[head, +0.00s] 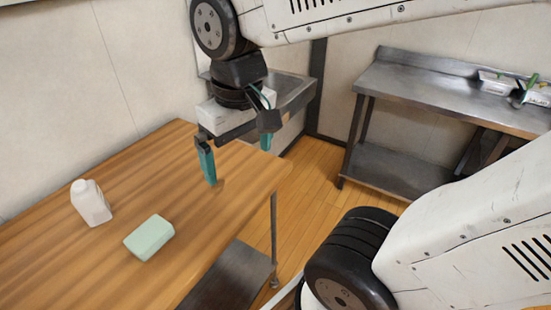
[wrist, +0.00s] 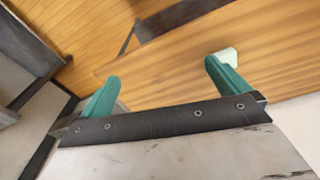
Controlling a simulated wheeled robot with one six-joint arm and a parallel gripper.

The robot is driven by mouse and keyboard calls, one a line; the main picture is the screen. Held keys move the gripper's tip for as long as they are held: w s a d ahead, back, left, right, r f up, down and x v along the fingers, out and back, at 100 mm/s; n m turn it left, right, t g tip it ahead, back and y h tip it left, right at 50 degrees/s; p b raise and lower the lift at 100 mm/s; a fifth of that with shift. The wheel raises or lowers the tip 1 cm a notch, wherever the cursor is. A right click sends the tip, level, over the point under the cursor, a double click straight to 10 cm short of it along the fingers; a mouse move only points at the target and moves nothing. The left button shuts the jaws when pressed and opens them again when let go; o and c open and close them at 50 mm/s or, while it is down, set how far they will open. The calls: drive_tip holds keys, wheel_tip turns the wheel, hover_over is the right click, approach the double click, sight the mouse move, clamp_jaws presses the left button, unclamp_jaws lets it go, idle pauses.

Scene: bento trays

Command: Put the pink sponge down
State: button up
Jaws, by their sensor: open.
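I see no pink sponge in either view. A pale mint-green block (head: 149,238), like a sponge, lies flat on the wooden table. Part of it also shows in the wrist view (wrist: 229,55), behind one finger. My gripper (head: 238,166) is open, with its two teal fingers spread wide and nothing visible between them. It hangs above the far right part of the table, well apart from the green block. The open fingers also show in the wrist view (wrist: 161,71).
A white bottle (head: 91,203) stands on the wooden table (head: 200,248), left of the green block. A steel bench (head: 440,92) stands at the back right, with white containers (head: 497,83) on it. Much of the tabletop is clear. Open floor lies beyond the table's right edge.

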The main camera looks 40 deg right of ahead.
drive_tip(key=s+d, duration=0.3)
drive_tip(key=s, duration=0.2)
drive_tip(key=shift+s+m, duration=0.35)
drive_tip(key=shift+m, duration=0.05)
idle(0.9)
drive_tip(key=n+g, duration=0.1)
drive_tip(key=n, duration=0.2)
hover_over(148, 233)
drive_tip(key=f, duration=1.3)
drive_tip(key=shift+d+f, duration=0.2)
drive_tip(key=shift+f, duration=0.05)
drive_tip(key=f, duration=0.7)
drive_tip(key=shift+a+f, duration=0.2)
drive_tip(key=shift+f, duration=0.1)
drive_tip(key=c, duration=0.9)
